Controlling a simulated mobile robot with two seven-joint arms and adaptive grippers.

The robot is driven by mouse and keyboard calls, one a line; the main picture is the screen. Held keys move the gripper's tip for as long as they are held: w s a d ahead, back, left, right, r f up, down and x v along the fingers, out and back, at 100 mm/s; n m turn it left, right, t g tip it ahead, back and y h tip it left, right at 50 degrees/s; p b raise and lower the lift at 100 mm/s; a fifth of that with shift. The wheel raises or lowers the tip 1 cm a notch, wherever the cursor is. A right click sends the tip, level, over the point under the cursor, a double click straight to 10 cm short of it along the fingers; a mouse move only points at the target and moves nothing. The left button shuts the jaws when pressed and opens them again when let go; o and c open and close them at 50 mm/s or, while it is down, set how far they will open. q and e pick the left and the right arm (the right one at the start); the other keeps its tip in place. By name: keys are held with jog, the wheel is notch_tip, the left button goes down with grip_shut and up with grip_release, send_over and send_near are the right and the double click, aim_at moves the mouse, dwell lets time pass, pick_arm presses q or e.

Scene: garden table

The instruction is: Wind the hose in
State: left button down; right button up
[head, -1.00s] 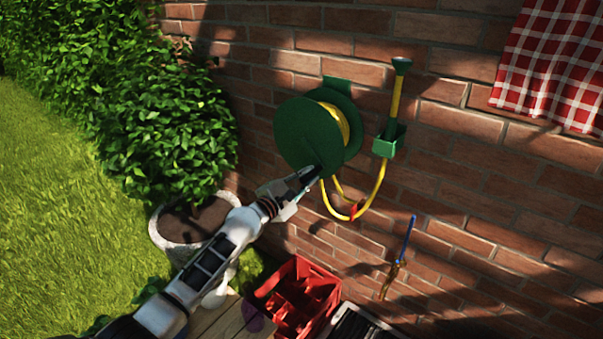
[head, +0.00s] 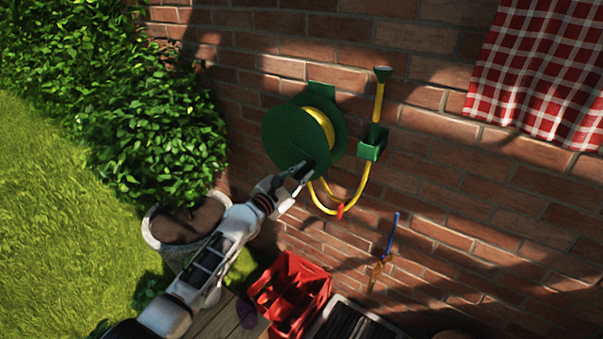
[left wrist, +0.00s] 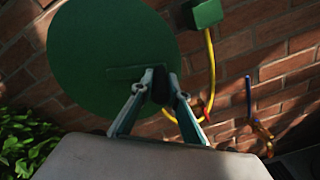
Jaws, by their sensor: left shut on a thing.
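A green hose reel (head: 291,138) is mounted on the brick wall, with yellow hose (head: 322,122) wound on its drum. The hose hangs from the reel in a short loop with a red piece (head: 340,211) at its low point. It rises to a nozzle (head: 382,76) standing in a green wall holder (head: 373,143). My left gripper (head: 306,168) is at the lower right of the reel's front disc. In the left wrist view, the left gripper (left wrist: 158,88) is shut on a dark crank handle (left wrist: 160,86) on the disc (left wrist: 105,60). My right gripper is not in view.
A red crate (head: 290,290) and a dark tray (head: 350,322) stand below the reel. A potted bush (head: 185,225) is at the left. A blue-handled tool (head: 390,235) hangs on the wall, and a checked cloth (head: 545,70) hangs upper right.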

pick_arm(q)
jog(key=shift+d+r, duration=0.15)
jog(key=shift+r, duration=0.15)
jog(key=c, duration=2)
grip_release()
jog(key=shift+o, duration=0.2)
jog(key=shift+f, duration=0.15)
jog(key=shift+s+a, duration=0.35)
jog(key=v, duration=1.1)
jog(key=shift+s, duration=0.15)
